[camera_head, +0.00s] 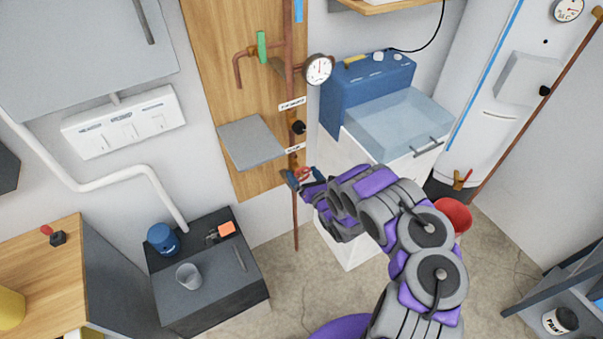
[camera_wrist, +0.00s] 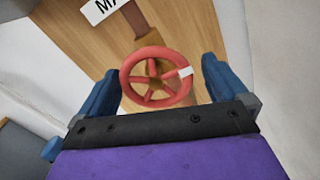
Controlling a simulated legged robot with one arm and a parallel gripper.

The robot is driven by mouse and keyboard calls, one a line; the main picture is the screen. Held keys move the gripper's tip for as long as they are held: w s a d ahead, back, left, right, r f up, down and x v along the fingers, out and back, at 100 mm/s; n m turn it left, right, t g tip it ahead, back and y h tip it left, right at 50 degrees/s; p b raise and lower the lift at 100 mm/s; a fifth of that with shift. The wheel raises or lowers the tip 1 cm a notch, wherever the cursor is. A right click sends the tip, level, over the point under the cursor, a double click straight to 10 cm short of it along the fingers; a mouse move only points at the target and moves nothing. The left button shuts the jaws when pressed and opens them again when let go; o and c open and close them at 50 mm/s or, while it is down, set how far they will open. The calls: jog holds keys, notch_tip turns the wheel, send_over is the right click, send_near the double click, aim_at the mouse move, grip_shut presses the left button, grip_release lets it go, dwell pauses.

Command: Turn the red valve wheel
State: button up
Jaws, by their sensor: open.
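The red valve wheel (camera_wrist: 135,91) has several spokes, a brass-coloured hub and a white mark on the right of its rim. My gripper is open and holds nothing. In the head view my gripper (camera_head: 302,178) is at the lower part of the copper pipe (camera_head: 295,220), and the red wheel (camera_head: 304,172) shows only in part at its fingers. I cannot tell how deep the wheel lies between the fingers.
A grey shelf (camera_head: 250,143) juts from the wooden board (camera_head: 215,60) left of the pipe. A blue-lidded machine (camera_head: 345,95) on a white cabinet stands close on the right.

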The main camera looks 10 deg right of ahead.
jog(key=shift+w+a, duration=0.7)
jog(key=shift+w, duration=0.15)
jog(key=shift+d, duration=0.25)
jog(key=shift+c, duration=0.3)
jog(key=shift+d, duration=0.1)
jog(key=shift+c, duration=0.7)
jog(key=shift+a, duration=0.2)
jog(key=c, duration=0.7)
jog(key=shift+m, duration=0.4)
